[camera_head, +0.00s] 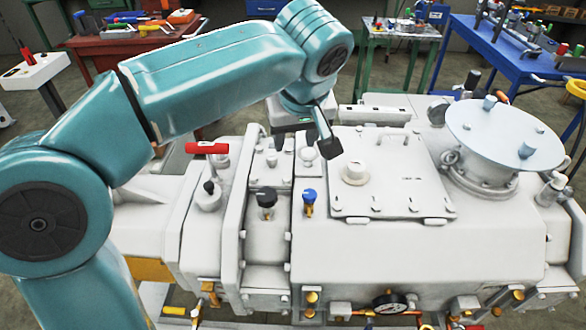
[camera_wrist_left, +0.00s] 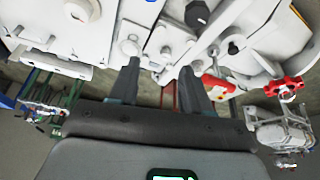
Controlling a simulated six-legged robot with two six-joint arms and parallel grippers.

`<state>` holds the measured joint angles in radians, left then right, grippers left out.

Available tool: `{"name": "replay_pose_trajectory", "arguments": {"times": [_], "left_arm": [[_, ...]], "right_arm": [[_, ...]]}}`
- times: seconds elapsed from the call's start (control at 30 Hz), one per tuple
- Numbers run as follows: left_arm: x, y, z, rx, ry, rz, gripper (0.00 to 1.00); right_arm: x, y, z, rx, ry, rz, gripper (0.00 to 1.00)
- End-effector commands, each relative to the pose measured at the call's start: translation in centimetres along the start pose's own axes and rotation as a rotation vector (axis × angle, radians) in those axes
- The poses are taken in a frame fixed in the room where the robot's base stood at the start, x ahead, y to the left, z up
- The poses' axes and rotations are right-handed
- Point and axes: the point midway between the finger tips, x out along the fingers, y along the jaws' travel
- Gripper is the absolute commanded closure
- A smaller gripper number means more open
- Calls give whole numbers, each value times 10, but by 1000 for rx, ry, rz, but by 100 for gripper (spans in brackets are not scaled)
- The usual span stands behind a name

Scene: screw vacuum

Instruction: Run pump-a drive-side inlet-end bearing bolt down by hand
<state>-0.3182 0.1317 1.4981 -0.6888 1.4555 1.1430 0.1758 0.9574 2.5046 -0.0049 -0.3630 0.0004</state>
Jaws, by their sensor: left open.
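The white pump (camera_head: 420,265) fills the middle of the head view. My left arm reaches over it from the left. My left gripper (camera_head: 328,146) hangs above its top, left of the flat cover plate (camera_head: 395,185); only a dark fingertip shows clearly there. In the left wrist view my left gripper (camera_wrist_left: 160,68) has its two dark fingers spread, with nothing between them. Just beyond the fingertips are white bolt-like heads (camera_wrist_left: 131,45) on the white casing. I cannot tell which one is the drive-side inlet-end bearing bolt. My right gripper is not in view.
A red-handled valve (camera_head: 207,148), a black knob (camera_head: 266,197) and a blue knob (camera_head: 309,196) stand up from the casing. A round flanged lid (camera_head: 505,132) rises at right. Tool benches, one red (camera_head: 130,42) and one blue (camera_head: 500,50), stand behind.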

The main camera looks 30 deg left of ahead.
Motion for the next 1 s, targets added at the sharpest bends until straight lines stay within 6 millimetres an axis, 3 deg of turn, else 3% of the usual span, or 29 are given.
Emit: {"name": "replay_pose_trajectory", "arguments": {"times": [0.6,0.8,1.0], "left_arm": [[133,-2,4,1,-3,-3,52],[153,0,2,1,-1,-1,52],[157,2,1,1,0,1,52]], "right_arm": [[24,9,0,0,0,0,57],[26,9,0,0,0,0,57],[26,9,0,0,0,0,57]]}}
